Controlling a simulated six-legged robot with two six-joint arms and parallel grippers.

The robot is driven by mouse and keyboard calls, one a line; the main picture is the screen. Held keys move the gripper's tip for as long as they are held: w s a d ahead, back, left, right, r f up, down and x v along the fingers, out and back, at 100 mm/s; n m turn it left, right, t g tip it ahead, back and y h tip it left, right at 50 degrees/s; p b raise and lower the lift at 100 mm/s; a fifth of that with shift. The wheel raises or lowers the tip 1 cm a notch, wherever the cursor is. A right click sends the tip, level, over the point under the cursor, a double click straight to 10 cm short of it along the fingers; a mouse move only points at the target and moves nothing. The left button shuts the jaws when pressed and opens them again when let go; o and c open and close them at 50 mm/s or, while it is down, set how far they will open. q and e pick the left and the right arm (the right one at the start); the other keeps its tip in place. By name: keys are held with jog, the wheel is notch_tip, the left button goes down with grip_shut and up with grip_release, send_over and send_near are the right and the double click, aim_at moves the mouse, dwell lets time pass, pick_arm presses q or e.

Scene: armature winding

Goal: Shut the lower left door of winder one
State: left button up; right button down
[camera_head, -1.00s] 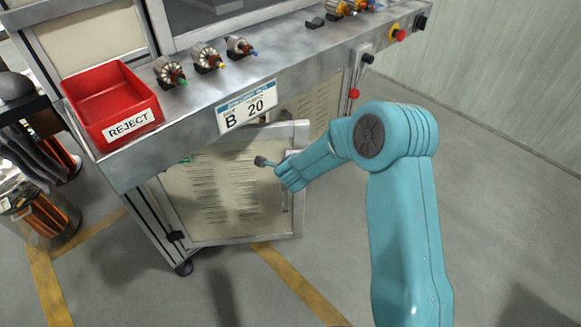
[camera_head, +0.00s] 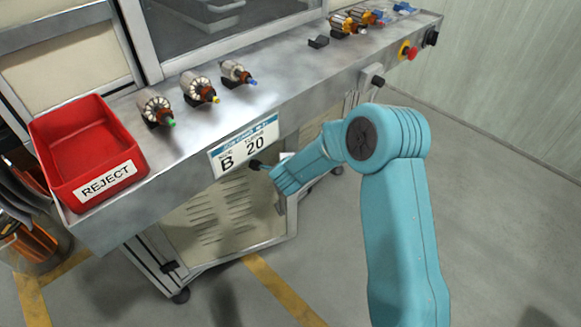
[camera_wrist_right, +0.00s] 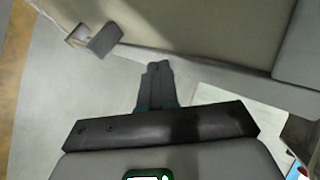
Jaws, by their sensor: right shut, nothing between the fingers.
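The lower left door (camera_head: 215,222) of the winder is a cream vented panel in a grey metal frame, under the counter in the head view. It stands ajar, its right edge out from the cabinet. A handle (camera_head: 281,202) is near its right edge. My right gripper (camera_head: 257,165) is at the door's upper right, just below the counter's label; its fingers are shut and empty. The wrist view shows the shut fingers (camera_wrist_right: 157,68) over a light grey frame strip beside a cream panel (camera_wrist_right: 190,25). I cannot tell whether they touch the door. My left gripper is out of view.
A red REJECT bin (camera_head: 85,150) and several armatures (camera_head: 198,88) sit on the counter (camera_head: 180,165) above the door. A red button (camera_head: 408,51) and a black knob (camera_head: 377,81) are at the right. Open floor (camera_head: 490,220) lies right of my arm.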

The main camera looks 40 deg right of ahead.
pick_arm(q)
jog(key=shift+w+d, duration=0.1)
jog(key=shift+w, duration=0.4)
pick_arm(e)
jog(key=shift+w, duration=0.3)
jog(key=shift+r, duration=0.1)
